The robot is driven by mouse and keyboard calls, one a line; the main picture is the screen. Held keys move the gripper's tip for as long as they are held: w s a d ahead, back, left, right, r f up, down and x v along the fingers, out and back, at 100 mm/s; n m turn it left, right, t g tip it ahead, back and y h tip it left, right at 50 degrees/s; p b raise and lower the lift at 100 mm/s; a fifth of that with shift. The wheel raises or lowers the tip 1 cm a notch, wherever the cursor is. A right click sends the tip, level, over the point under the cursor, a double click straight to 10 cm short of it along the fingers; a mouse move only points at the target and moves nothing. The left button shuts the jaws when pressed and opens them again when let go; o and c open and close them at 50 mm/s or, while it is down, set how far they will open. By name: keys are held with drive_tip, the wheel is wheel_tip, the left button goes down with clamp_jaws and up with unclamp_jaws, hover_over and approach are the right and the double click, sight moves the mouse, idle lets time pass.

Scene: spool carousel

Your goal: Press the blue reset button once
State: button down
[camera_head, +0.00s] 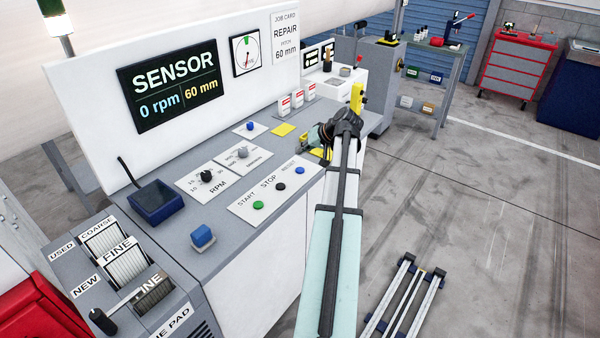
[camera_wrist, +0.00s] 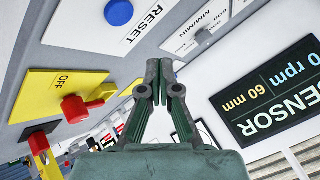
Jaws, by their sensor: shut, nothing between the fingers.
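The blue reset button (camera_head: 300,170) sits at the right end of the white START/STOP/RESET plate (camera_head: 262,208) on the grey console top. It also shows at the top of the wrist view (camera_wrist: 118,12), beside the word RESET. My gripper (camera_wrist: 158,68) is shut and empty, its fingertips together and apart from the button in that view. In the head view my gripper (camera_head: 318,134) is beyond the button, towards the back right of the console, with its fingers mostly hidden.
A green button (camera_head: 258,205) and a black button (camera_head: 280,186) share the plate. Another blue button (camera_head: 250,126) is farther back. A yellow OFF plate with a red switch (camera_wrist: 75,108) and a grey knob (camera_wrist: 203,36) lie near the gripper. The SENSOR display (camera_head: 170,88) stands behind.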

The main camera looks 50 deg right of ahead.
sight(302, 169)
drive_tip(key=shift+f+b, duration=1.15)
drive_tip(key=shift+f, duration=1.4)
drive_tip(key=shift+f+b, duration=0.35)
drive_tip(key=shift+f, duration=0.1)
drive_tip(key=shift+f+b, duration=0.3)
drive_tip(key=shift+f, duration=0.1)
drive_tip(key=shift+r, duration=0.1)
drive_tip(key=shift+r+p, duration=0.35)
drive_tip(key=shift+r, duration=0.4)
drive_tip(key=shift+r+p, duration=1.15)
drive_tip(key=shift+r, duration=1.35)
